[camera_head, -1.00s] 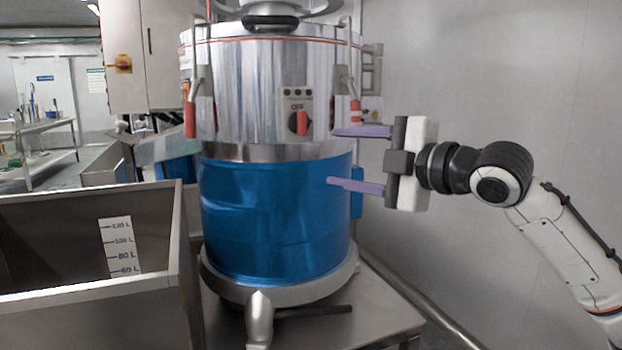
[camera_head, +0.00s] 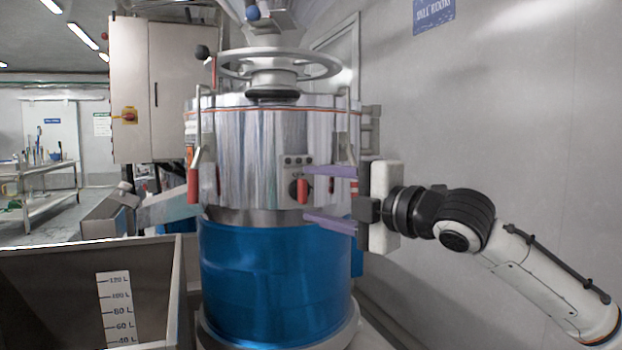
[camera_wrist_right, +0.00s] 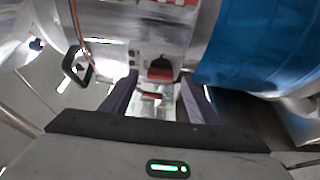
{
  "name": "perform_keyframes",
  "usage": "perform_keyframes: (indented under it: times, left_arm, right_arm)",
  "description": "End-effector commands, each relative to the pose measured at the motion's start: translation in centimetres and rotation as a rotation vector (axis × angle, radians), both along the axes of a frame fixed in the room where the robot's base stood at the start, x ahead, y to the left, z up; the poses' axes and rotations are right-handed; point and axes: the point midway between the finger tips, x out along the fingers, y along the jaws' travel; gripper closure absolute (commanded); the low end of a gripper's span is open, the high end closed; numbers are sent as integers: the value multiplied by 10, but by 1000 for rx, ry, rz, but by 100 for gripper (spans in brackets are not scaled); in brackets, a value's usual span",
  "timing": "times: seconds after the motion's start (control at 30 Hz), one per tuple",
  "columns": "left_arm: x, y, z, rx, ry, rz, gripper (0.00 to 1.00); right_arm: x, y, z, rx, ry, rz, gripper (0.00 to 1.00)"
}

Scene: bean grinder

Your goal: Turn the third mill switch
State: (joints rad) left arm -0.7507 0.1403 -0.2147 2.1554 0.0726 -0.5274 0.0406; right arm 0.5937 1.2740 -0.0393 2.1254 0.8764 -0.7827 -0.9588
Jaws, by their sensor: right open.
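The mill is a shiny steel drum (camera_head: 240,150) on a blue lower body (camera_head: 270,280). Its rotary switch (camera_head: 301,190) has a red handle and sits on a small grey panel on the drum's front. My right gripper (camera_head: 305,194) is open, with its two purple fingers pointing left at the switch, one at about its top and one below it. In the right wrist view the red switch (camera_wrist_right: 160,72) shows ahead between the fingertips, with no clear contact. Part of the switch panel's right side is covered by the upper finger. My left gripper is not in view.
A steel bin (camera_head: 60,265) with a litre scale stands at the front left. A handwheel (camera_head: 278,65) tops the mill. Red-handled latches (camera_head: 193,185) hang on the drum's sides. A grey cabinet (camera_head: 145,80) stands behind left.

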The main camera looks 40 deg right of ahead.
Motion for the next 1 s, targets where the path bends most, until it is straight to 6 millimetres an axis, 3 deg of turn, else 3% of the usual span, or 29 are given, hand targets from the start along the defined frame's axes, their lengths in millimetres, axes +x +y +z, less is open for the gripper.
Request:
perform_keyframes:
  times: [0.2, 0.57, 0.8, 1.0]
  left_arm:
    - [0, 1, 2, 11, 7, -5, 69]
    - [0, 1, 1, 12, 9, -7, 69]
    - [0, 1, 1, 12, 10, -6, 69]
    - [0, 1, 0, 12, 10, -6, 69]
  right_arm:
    - [19, 2, 1, 5, -1, -1, 45]
    - [23, 3, -1, 1, 0, -1, 45]
    - [23, 3, -1, 1, 0, -1, 86]
    - [23, 3, -2, 11, -1, -1, 86]
